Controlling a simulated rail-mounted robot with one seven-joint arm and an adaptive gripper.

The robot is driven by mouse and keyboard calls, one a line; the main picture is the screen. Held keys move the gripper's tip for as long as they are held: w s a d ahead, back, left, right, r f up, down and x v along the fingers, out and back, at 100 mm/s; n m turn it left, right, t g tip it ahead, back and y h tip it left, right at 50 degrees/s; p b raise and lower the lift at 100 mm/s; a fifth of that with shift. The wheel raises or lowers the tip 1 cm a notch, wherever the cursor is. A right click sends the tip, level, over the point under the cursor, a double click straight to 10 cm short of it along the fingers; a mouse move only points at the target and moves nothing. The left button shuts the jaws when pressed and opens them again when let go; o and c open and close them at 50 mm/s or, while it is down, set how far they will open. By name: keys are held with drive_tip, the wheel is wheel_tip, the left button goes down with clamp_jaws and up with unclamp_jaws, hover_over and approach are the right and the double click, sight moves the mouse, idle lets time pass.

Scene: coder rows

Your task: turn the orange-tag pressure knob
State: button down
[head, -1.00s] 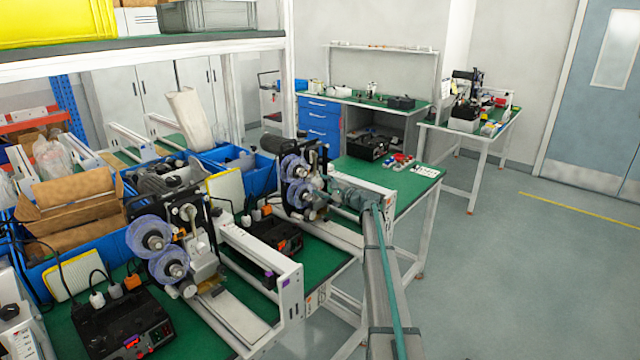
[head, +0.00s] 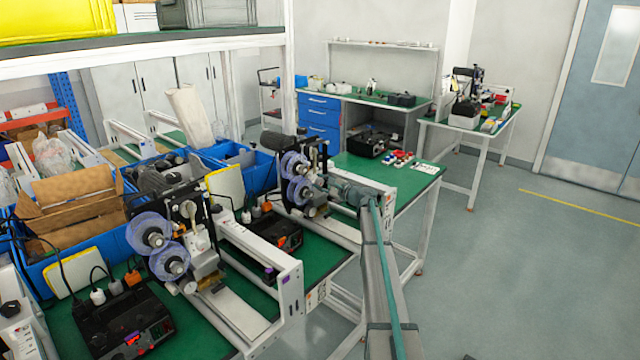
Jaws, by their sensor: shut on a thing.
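My gripper (head: 322,184) is at the second coder machine, beside its purple ribbon reels (head: 297,178). It is shut at the machine's front, where the pressure knob is. The knob and its orange tag are too small, or covered by the gripper, to make out. My arm reaches in from the lower right, and its wrist lies over the white end of the machine frame (head: 378,198). A similar coder with larger purple reels (head: 150,231) stands nearer on the left, apart from my gripper.
Black control boxes (head: 125,325) with cables sit on the green bench. Blue bins (head: 70,245) line the back of the row. A white shelf post (head: 291,70) stands behind the machines. Open floor (head: 530,270) lies to the right.

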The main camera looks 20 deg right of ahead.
drive_tip(key=shift+f+b, duration=0.2)
drive_tip(key=shift+b, duration=0.45)
drive_tip(key=n+b, duration=0.1)
drive_tip(key=b, duration=0.1)
drive_tip(key=shift+f+b, duration=0.15)
drive_tip(key=shift+b, duration=0.2)
drive_tip(key=n+b, duration=0.4)
drive_tip(key=b, duration=0.4)
drive_tip(key=shift+f+b, duration=0.15)
drive_tip(key=shift+b, duration=0.2)
drive_tip(key=n+b, duration=0.3)
drive_tip(key=b, duration=0.3)
drive_tip(key=shift+n, duration=0.4)
drive_tip(key=n+b, duration=0.1)
drive_tip(key=b, duration=0.1)
drive_tip(key=r+n+b, duration=0.1)
drive_tip(key=b, duration=0.1)
drive_tip(key=shift+n, duration=0.4)
drive_tip(key=c, duration=0.8)
unclamp_jaws()
